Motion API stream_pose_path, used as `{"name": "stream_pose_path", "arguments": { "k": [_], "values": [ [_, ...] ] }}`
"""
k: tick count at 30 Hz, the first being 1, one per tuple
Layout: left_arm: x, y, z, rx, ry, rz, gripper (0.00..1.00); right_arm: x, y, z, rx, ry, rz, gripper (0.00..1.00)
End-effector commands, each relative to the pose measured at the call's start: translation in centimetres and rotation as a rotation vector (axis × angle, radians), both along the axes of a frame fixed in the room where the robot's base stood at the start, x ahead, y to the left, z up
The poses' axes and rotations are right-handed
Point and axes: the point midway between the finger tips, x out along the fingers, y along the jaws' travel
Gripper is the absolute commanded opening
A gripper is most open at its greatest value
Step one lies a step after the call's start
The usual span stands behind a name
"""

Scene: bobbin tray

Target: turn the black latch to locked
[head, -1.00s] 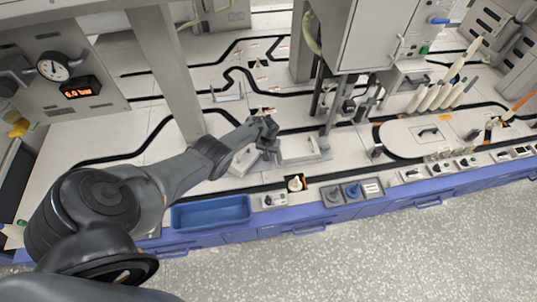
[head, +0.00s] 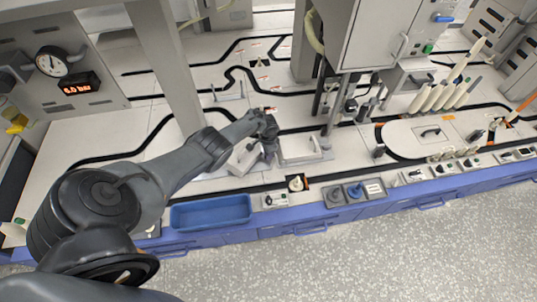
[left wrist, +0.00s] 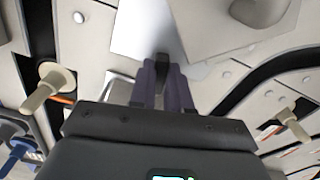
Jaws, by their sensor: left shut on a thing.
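My left gripper (head: 270,156) points down at the pale metal fixture in the middle of the bench. In the left wrist view its two dark fingers (left wrist: 163,70) are close together, shut on a small dark piece (left wrist: 162,58) that looks like the black latch. The fingers cover most of it, so its angle cannot be told. In the head view the gripper hides the latch. My right gripper is in neither view now.
A blue bin (head: 210,222) and a cream knob (head: 296,183) sit along the front edge. A grey post (head: 172,75) stands behind my left arm. A grey cabinet (head: 378,40) hangs at the back right.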

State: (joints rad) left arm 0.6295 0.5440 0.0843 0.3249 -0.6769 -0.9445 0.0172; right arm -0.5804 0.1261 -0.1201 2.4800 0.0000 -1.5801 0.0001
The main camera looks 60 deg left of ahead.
Motion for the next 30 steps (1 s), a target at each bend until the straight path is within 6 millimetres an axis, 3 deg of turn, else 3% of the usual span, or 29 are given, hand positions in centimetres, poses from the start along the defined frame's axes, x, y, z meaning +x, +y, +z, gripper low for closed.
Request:
{"name": "stream_pose_path", "arguments": {
  "k": [12, 28, 29, 30],
  "values": [
    [0.0, 0.13, -0.11, 0.001, 0.0, -0.192, 0.0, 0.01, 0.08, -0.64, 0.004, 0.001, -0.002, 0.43],
    [-0.02, 0.09, -0.09, 0.0, 0.001, -0.219, 0.0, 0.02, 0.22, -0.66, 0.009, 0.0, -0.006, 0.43],
    [-0.03, 0.09, -0.1, 0.0, 0.001, -0.219, 0.19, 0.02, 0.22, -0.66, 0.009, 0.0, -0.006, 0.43],
    [-0.02, 0.09, -0.1, 0.0, 0.001, -0.219, 0.25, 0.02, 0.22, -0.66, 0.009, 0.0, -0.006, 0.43]
  ]
}}
